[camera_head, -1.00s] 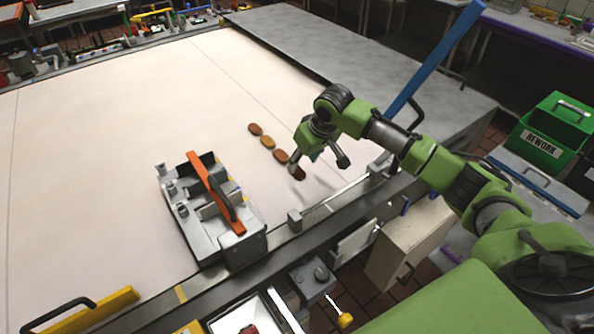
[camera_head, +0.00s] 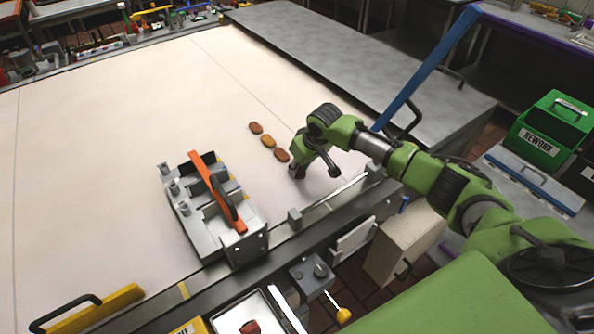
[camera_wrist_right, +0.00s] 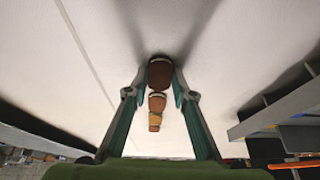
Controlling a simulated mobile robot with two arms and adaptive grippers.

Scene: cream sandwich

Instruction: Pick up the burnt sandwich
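The darkest brown sandwich (camera_wrist_right: 160,74) lies on the pale belt at the near end of a row, between the fingertips of my right gripper (camera_wrist_right: 160,80) in the right wrist view. The fingers stand on both sides of it, looking spread, with at most slim gaps. In the head view my right gripper (camera_head: 316,172) points down at the belt and mostly hides this sandwich. A reddish-brown sandwich (camera_head: 282,155), a golden one (camera_head: 268,141) and a brown one (camera_head: 256,127) continue the row. My left gripper is not in view.
A grey metal fixture with an orange-red handle (camera_head: 216,190) stands left of the gripper. A metal rail (camera_head: 335,195) runs along the belt's near edge. A green REWORK box (camera_head: 545,140) is at the right. The belt's left part is clear.

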